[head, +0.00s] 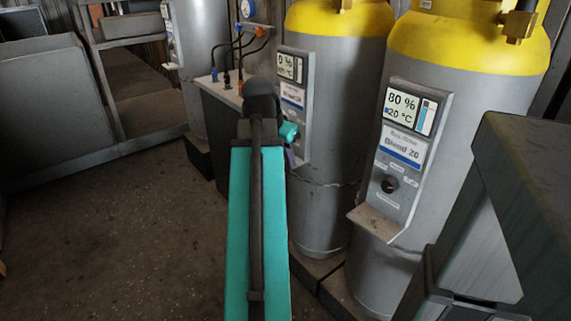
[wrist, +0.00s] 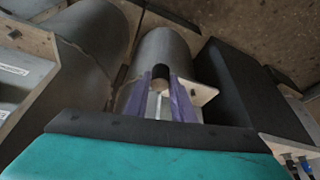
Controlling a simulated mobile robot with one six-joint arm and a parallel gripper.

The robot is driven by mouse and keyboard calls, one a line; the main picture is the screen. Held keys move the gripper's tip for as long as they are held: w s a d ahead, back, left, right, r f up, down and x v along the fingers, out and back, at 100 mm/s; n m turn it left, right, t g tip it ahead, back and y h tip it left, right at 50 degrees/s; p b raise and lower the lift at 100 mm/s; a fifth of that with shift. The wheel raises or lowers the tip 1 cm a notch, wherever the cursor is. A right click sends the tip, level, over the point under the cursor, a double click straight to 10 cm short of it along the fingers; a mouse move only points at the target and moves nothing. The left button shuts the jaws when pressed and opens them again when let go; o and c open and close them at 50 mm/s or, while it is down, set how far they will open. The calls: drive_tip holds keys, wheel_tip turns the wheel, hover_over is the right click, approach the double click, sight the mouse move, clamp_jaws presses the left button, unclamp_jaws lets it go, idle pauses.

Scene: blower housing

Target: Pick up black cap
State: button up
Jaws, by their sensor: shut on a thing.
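The black cap (wrist: 160,71) shows in the wrist view as a small dark piece between the fingertips of my gripper (wrist: 161,80). My gripper's two purple fingers are closed on it, in front of a grey cylinder. A tan surface shows just below the cap between the fingers. In the head view my teal arm hides the cap and most of my gripper; only a bit of a purple finger (head: 290,157) shows beside the middle cylinder's panel (head: 293,95). I cannot tell whether the cap touches the panel or its ledge.
The right yellow-topped cylinder (head: 475,90) carries a panel reading 80 % with a dark round fitting (head: 389,184) and a small ledge (head: 374,223). The middle cylinder (head: 335,220) stands close to my arm. A dark grey housing (head: 530,170) is at right. Open floor (head: 110,240) lies left.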

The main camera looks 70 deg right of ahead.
drive_tip(key=shift+s+a+f+b, duration=0.1)
drive_tip(key=shift+a+b, duration=0.05)
drive_tip(key=shift+b, duration=0.25)
drive_tip(key=shift+s+a+r+p, duration=0.15)
drive_tip(key=shift+s+a+p, duration=0.15)
drive_tip(key=shift+a, duration=0.3)
drive_tip(key=shift+s+a+r+p, duration=0.1)
drive_tip(key=shift+s+a+p, duration=0.15)
drive_tip(key=shift+a, duration=0.35)
